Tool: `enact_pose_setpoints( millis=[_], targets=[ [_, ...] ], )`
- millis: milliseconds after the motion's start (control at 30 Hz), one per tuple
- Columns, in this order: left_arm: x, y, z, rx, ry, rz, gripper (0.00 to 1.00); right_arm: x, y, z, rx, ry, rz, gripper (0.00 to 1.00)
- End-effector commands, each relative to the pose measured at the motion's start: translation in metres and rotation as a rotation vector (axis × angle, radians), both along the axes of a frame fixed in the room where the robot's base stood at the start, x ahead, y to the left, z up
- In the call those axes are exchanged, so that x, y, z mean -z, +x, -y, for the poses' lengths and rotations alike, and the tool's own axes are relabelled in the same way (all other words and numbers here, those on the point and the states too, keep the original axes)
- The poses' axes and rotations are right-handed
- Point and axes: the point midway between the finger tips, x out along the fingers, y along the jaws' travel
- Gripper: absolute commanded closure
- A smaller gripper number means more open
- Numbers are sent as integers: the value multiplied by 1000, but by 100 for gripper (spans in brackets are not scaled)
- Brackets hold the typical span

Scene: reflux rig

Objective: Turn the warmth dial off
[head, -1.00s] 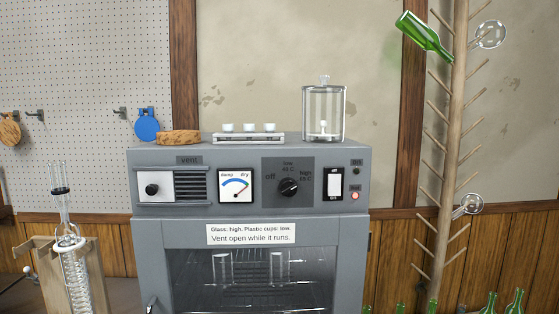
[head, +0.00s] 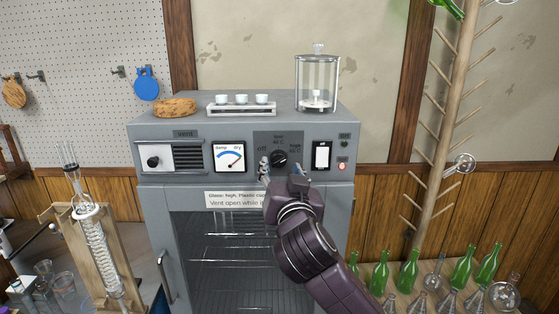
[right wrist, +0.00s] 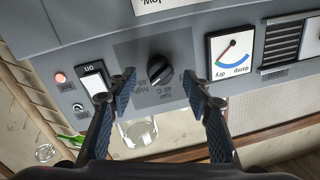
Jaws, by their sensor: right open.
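The warmth dial (head: 279,158) is a black round knob on the grey cabinet's front panel, with off at its left, low above and high at its right. Its pointer appears turned toward the high side. In the right wrist view the dial (right wrist: 160,69) shows upside down. My right gripper (head: 281,171) is open in front of the panel, at the dial. In the right wrist view its fingers (right wrist: 158,88) stand apart on either side of the dial, with nothing between them; contact is not visible. My left gripper is not in view.
Right of the dial are a white rocker switch (head: 321,155) and a lit red lamp (head: 342,166). Left are a meter (head: 229,157) and the vent (head: 187,158). Small cups (head: 242,99) and a glass jar (head: 317,83) stand on top. Green bottles (head: 408,270) stand at lower right.

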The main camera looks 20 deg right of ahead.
Motion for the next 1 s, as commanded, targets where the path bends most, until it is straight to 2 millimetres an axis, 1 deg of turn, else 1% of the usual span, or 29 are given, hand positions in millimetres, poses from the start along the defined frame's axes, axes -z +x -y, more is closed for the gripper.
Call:
enact_pose_setpoints(
  millis=[33, 100, 200, 300, 567, 933, 1000],
  targets=[
    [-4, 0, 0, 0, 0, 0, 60, -2, 7, 1, 2, -3, -2, 54],
    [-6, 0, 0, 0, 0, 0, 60, -2, 14, 2, 1, -3, -1, 54],
    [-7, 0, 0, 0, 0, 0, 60, -1, 21, 4, 0, -3, -1, 54],
    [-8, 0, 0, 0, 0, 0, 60, 0, 24, 4, -1, -2, -1, 54],
    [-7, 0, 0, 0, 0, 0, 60, 1, 25, 4, -1, -1, -1, 55],
    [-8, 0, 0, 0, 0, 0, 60, 1, 24, 4, 0, -1, -1, 96],
    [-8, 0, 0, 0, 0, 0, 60, 1, 24, 4, 0, -2, -1, 96]
  ],
)
